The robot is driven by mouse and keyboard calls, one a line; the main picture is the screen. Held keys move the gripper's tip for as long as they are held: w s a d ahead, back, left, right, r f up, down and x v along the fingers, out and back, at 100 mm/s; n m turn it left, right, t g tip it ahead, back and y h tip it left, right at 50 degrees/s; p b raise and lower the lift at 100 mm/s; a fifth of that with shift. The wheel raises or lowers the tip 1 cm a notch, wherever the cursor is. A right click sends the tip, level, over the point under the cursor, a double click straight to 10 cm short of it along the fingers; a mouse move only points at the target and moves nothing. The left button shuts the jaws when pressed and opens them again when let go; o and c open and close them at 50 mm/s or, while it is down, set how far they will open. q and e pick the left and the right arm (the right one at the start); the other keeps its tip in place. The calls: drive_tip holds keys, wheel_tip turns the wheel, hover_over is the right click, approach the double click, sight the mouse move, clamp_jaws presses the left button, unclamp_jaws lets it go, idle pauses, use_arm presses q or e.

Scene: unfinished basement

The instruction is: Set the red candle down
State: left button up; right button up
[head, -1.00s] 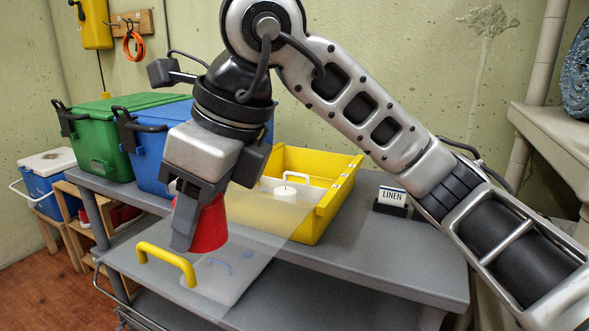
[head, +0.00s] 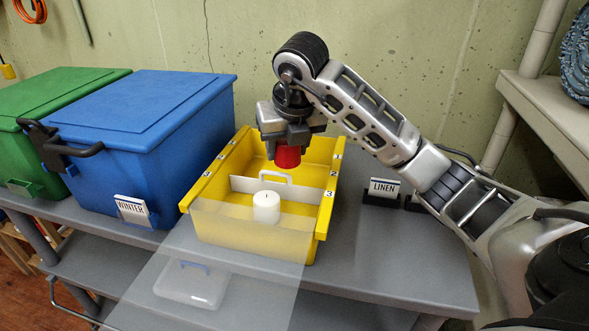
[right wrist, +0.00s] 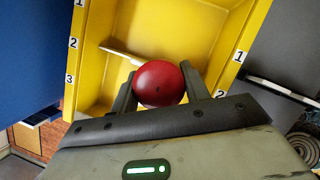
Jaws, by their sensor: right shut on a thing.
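My right gripper (head: 287,142) is shut on the red candle (head: 287,157) and holds it over the back part of the yellow bin (head: 325,215). In the right wrist view the candle (right wrist: 159,83) sits between the two fingers, with the yellow bin (right wrist: 100,30) beneath it. A white candle (head: 266,207) stands in the front part of the bin. A pale divider with a handle (head: 306,198) crosses the bin between them. The bin's edge carries number labels 1, 2 and 3. My left gripper is not in view.
A blue box (head: 150,120) labelled WINTER and a green box (head: 60,100) stand left of the bin. A LINEN card (head: 384,189) stands to its right on the grey table (head: 400,265). A translucent sheet (head: 215,290) overlaps the bin's front, and a clear lidded box (head: 192,284) shows through it.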

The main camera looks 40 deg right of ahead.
hover_over(296, 176)
drive_tip(key=s, duration=0.2)
drive_tip(key=f, duration=0.6)
drive_tip(key=shift+w+a+f+b, duration=0.15)
drive_tip(key=shift+a+f+b, duration=0.15)
drive_tip(key=shift+a, duration=0.1)
drive_tip(key=shift+w+d+f, duration=0.1)
drive_tip(key=shift+f, duration=0.8)
drive_tip(key=shift+w+d+f, duration=0.1)
drive_tip(key=shift+f, duration=0.75)
drive_tip(key=shift+f, duration=0.1)
drive_tip(key=o, duration=1)
drive_tip(key=shift+o, duration=0.2)
drive_tip(key=p+v, duration=0.1)
drive_tip(key=v, duration=1.1)
